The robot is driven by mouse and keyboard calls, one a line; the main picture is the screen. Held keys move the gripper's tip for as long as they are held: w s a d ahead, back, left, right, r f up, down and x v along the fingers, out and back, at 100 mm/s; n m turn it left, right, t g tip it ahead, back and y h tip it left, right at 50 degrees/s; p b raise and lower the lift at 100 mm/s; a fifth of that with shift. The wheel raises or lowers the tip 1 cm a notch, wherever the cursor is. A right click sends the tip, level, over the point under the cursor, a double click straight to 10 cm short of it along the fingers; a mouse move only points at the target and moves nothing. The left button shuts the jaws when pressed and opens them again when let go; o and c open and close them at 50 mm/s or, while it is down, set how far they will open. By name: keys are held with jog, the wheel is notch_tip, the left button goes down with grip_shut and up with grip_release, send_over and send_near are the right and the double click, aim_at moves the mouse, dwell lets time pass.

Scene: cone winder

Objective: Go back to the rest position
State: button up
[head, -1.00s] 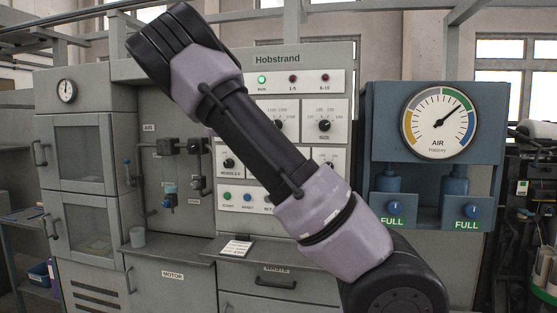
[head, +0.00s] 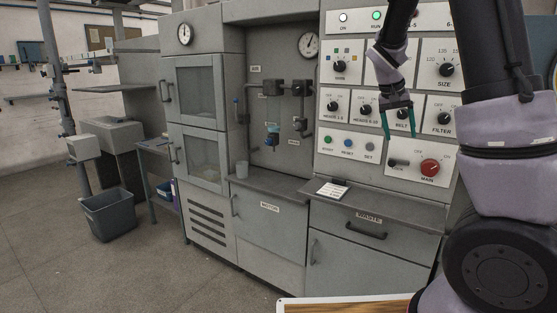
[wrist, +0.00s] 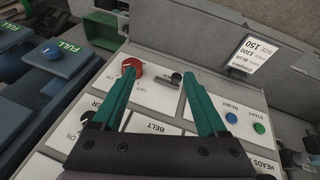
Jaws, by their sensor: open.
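My gripper (head: 399,132) is open in the head view, with its green fingers pointing down in front of the control panel (head: 384,185). Nothing is between the fingers. In the wrist view, my gripper (wrist: 160,72) faces the lower panel, with one fingertip overlapping the red MAIN knob (wrist: 134,69) and a small dark lever (wrist: 175,78) showing between the fingers. I cannot tell how far the tips are from the panel. The red MAIN knob (head: 430,168) sits right of and below the gripper in the head view.
A ledge with a white card (head: 332,190) juts out below the panel. A grey bin (head: 109,214) stands on open floor (head: 95,270) at the left. A wooden-topped surface (head: 345,307) edges into the bottom.

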jog(key=s+a+r+t+y, duration=0.1)
jog(key=s+a+r+y, duration=0.1)
jog(key=s, duration=0.6)
jog(key=s+a+r+t+y, duration=0.2)
jog(key=s+a+r, duration=0.3)
jog(key=s, duration=0.3)
jog(key=s+a+r+t+y, duration=0.2)
jog(key=s+a+r, duration=0.2)
jog(key=s, duration=0.4)
jog(key=shift+s+a+n, duration=0.3)
jog(key=shift+a+n, duration=0.1)
jog(key=shift+a, duration=0.15)
